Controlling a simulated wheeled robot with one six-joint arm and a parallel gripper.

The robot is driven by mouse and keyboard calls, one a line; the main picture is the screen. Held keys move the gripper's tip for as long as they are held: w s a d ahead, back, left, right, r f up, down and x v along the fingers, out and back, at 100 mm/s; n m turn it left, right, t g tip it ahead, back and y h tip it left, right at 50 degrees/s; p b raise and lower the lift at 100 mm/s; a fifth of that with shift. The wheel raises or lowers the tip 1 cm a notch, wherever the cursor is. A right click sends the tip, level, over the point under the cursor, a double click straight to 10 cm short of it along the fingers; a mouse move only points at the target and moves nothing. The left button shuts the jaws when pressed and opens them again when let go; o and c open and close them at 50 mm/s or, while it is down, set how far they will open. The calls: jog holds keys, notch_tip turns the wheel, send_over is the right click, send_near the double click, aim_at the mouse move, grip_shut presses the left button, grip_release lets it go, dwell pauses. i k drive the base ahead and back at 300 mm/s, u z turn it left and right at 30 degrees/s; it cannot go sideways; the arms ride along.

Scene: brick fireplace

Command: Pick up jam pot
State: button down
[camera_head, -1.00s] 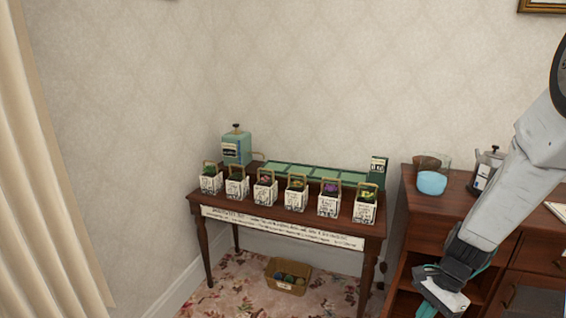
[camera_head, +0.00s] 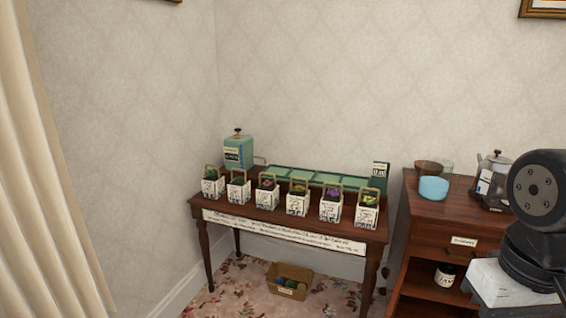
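A small dark jar with a white label (camera_head: 445,275), which may be the jam pot, stands in the open shelf of the wooden cabinet (camera_head: 425,230) at the right. Its label is too small to read. Black and pale parts of my arm show at the right edge, to the right of the jar and in front of the cabinet. My gripper's fingers are not in view.
On the cabinet top are a light blue bowl (camera_head: 433,188), a brown bowl (camera_head: 428,167) and a glass-and-metal pot (camera_head: 493,180). A narrow table (camera_head: 290,222) holds several small plant baskets and a green canister (camera_head: 238,150). A box (camera_head: 289,281) lies beneath.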

aim_at(444, 281)
jog(key=z, duration=2.45)
jog(key=k, duration=2.05)
jog(key=u, duration=1.3)
jog(key=i, duration=1.7)
